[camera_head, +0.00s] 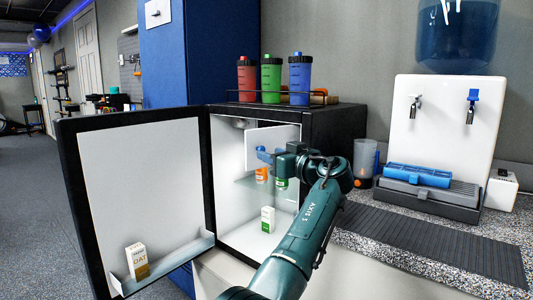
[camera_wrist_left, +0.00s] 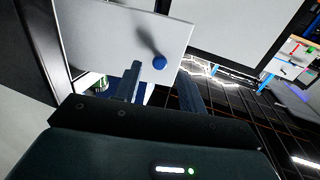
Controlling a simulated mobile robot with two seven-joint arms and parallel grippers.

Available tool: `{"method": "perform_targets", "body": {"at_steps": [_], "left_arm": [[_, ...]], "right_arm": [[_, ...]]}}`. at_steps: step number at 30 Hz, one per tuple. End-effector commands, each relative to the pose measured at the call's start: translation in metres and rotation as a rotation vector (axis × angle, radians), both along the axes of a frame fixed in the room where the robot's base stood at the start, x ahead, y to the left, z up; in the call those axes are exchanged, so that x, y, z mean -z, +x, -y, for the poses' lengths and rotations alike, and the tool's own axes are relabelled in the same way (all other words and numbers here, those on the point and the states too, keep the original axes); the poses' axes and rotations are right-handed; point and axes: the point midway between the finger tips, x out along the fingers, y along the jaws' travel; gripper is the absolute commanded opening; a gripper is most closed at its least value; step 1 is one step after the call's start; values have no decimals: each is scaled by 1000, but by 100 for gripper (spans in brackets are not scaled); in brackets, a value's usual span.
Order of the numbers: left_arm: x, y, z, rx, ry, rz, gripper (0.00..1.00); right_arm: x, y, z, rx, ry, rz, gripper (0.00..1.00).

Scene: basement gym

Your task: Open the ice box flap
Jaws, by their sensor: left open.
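The ice box flap (camera_head: 262,136) is a white panel high inside the open small fridge (camera_head: 210,110). Whether it is ajar I cannot tell for sure. It fills the upper left of the left wrist view (camera_wrist_left: 105,35), with a round blue knob (camera_wrist_left: 160,63) near its lower right corner. My left gripper (camera_head: 266,156) reaches into the fridge in front of the flap. Its fingers are apart in the left wrist view (camera_wrist_left: 160,72), and the knob shows between or just beyond their tips. Contact cannot be told. My right gripper is not in view.
The fridge door (camera_head: 140,190) stands wide open at left, with an oat carton (camera_head: 137,261) in its shelf. A green-white carton (camera_head: 268,219) and small jars stand inside. Bottles (camera_head: 271,80) stand on top. A water dispenser (camera_head: 440,130) is at right.

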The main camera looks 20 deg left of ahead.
Motion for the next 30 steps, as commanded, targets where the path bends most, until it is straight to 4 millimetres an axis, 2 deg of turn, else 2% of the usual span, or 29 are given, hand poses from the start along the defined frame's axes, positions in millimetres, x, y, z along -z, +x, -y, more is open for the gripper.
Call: {"method": "perform_targets", "body": {"at_steps": [1, 6, 12, 18, 30], "left_arm": [[1, -7, 13, 4, -3, 2, 41], [0, -29, 44, 3, -1, 1, 41], [-1, -47, 67, -1, 1, 2, 41], [0, -53, 76, -1, 0, 0, 41], [0, -53, 77, -1, 0, 0, 41]], "right_arm": [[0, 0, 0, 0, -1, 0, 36], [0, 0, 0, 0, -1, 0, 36], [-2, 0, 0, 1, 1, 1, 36], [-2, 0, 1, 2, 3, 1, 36], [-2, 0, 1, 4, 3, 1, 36]]}}
